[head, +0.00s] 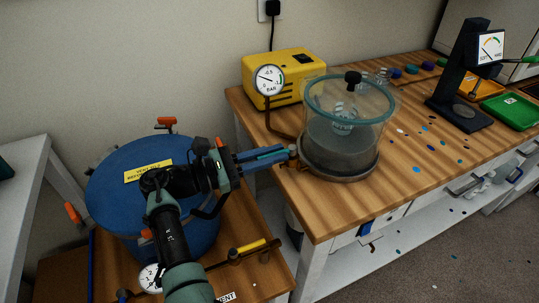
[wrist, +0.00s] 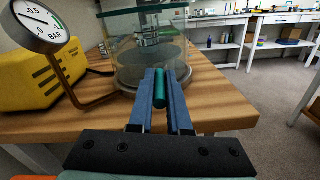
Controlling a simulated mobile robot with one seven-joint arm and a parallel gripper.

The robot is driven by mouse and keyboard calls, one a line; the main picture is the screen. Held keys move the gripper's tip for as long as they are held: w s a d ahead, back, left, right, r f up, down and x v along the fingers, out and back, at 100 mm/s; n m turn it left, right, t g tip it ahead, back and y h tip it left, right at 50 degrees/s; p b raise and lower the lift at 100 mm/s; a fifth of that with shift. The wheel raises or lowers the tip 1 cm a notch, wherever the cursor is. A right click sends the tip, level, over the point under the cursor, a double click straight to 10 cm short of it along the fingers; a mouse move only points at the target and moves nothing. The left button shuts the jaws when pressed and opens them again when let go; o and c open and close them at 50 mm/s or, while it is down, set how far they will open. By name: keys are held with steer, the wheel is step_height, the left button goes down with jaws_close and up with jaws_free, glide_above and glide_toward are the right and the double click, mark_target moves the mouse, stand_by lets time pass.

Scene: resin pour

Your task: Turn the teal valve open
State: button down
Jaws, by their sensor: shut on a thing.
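The teal valve handle (head: 268,153) is a slim bar beside the brass fitting (head: 293,152) at the left of the clear vacuum chamber (head: 345,140). My gripper (head: 272,158) reaches in from the left, its two blue fingers closed on the handle. In the wrist view my gripper (wrist: 161,100) has the teal handle (wrist: 160,86) between its fingers, lying along them and pointing toward the chamber (wrist: 150,55). The valve body is mostly hidden behind the fingers in the wrist view.
A yellow pump (head: 285,75) with a round BAR gauge (head: 269,80) stands behind, joined by a copper pipe (head: 273,127). A blue drum (head: 120,195) with a yellow label is beneath my arm. A black stand (head: 463,85) and green tray (head: 512,110) stand to the right.

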steer(key=c, duration=0.9)
jaws_free()
steer(key=shift+o, duration=0.2)
steer(key=b+v, duration=0.1)
steer(key=v, duration=1.2)
steer(key=shift+w, duration=0.1)
